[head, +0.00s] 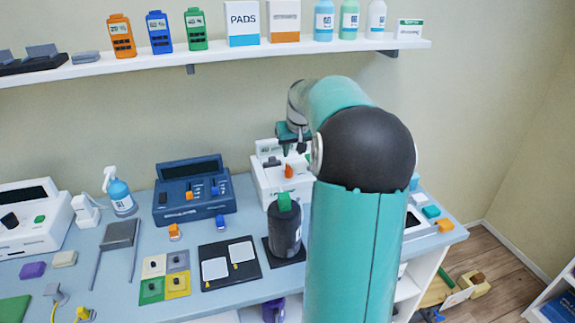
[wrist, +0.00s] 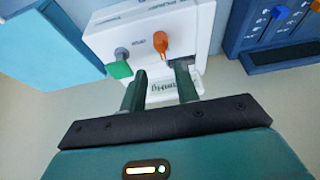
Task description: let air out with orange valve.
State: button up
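The orange valve (head: 288,171) is a small upright lever on the white machine (head: 262,186) at the back of the bench. In the wrist view, the orange valve (wrist: 160,42) stands on the machine's white face (wrist: 190,22), just beyond my fingertips. A green lever (wrist: 120,69) with a grey round base sits beside it, close to one finger. My gripper (wrist: 161,70) is open, its two dark green fingers apart with nothing between them. In the head view, my gripper (head: 294,148) hangs just above the orange valve; my arm covers the machine's right part.
A dark blue machine (head: 180,205) stands left of the white one. A black cylinder with a green top (head: 285,235) stands in front. A shelf (head: 240,55) with bottles and boxes runs above. In the wrist view, a light blue block (wrist: 45,45) is close at the left.

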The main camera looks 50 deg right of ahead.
aim_at(288, 166)
jog(key=x, duration=0.8)
jog(key=shift+w+a, duration=0.1)
jog(key=shift+a, duration=0.05)
jog(key=c, duration=0.7)
jog(key=shift+o, duration=0.2)
jog(key=shift+a+m, duration=0.1)
jog(key=shift+m, duration=0.3)
jog(key=m+g+h, duration=0.1)
jog(key=m, duration=0.2)
jog(key=shift+w+a+m, duration=0.1)
jog(key=shift+w+m, duration=0.05)
jog(key=shift+m, duration=0.25)
jog(key=m+g+h, duration=0.1)
jog(key=m, duration=0.2)
jog(key=shift+w+m, duration=0.1)
jog(key=shift+m, duration=0.2)
jog(key=m+g, duration=0.1)
jog(key=m, duration=0.2)
jog(key=shift+m+g, duration=0.3)
jog(key=shift+g, duration=0.1)
jog(key=shift+w+m+g, duration=0.15)
jog(key=shift+m+g, duration=0.55)
jog(key=shift+m, duration=1.3)
